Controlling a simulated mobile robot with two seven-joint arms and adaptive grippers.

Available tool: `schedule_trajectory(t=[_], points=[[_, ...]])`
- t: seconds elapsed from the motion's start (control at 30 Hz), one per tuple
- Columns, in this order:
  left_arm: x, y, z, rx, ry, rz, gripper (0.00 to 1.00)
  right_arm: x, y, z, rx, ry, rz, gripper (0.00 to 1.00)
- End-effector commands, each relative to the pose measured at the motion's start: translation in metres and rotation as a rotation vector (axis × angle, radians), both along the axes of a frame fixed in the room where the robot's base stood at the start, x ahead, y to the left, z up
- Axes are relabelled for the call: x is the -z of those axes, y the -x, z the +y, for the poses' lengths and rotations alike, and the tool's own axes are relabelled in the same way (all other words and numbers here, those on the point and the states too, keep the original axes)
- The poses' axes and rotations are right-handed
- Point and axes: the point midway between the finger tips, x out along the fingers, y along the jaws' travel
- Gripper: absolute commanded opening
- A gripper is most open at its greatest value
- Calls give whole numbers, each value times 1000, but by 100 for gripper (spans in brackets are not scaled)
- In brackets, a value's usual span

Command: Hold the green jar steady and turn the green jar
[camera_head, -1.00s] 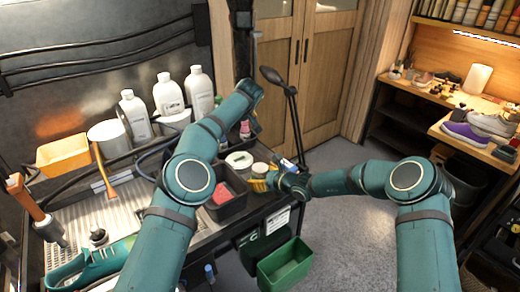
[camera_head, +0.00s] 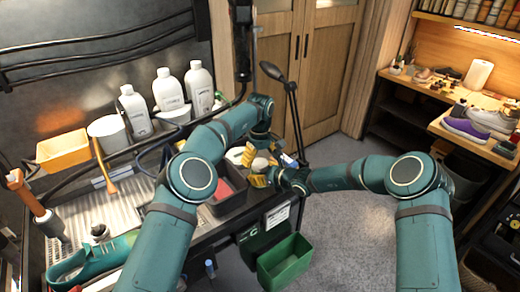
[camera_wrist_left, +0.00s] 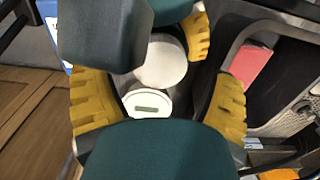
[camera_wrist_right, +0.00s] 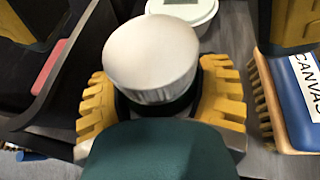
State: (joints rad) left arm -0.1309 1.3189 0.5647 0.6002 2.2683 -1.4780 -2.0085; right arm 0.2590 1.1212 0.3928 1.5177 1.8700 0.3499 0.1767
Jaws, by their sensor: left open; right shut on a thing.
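The green jar shows its pale round lid (camera_wrist_right: 150,48) in the right wrist view, with a dark body mostly hidden below it. My right gripper (camera_wrist_right: 163,105) is shut on the jar, its yellow fingers on both sides under the lid. In the head view the jar (camera_head: 260,164) is near the table's right edge. My left gripper (camera_head: 262,152) is open just above the jar. In the left wrist view its yellow fingers (camera_wrist_left: 158,100) are spread wide to either side of the pale lid (camera_wrist_left: 160,61); I see no contact with it.
A white lidded tub (camera_wrist_left: 148,103) stands close to the jar. A blue brush marked CANVAS (camera_wrist_right: 300,88) lies beside my right gripper. A dark bin (camera_head: 226,205) with a red block is left of the jar. A thin lamp (camera_head: 290,105) stands behind. A green crate (camera_head: 285,262) is below.

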Motion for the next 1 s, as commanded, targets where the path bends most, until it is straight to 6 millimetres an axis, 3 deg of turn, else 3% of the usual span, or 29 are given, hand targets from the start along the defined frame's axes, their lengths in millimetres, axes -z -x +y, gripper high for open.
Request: schedule_trajectory(t=[0.2,0.53,0.57,0.77,1.0], points=[[20,0,0,-1,1,-1,85,-1,0,0,0,-2,-1,0],[23,0,0,-1,1,-2,85,-1,0,0,0,-2,-1,0],[23,0,0,-1,1,-2,81,-1,0,0,0,-2,-1,0],[23,0,0,-1,0,-3,11,-1,0,0,0,-2,-1,0],[23,0,0,-18,1,-2,10,-1,0,0,0,-2,-1,0]])
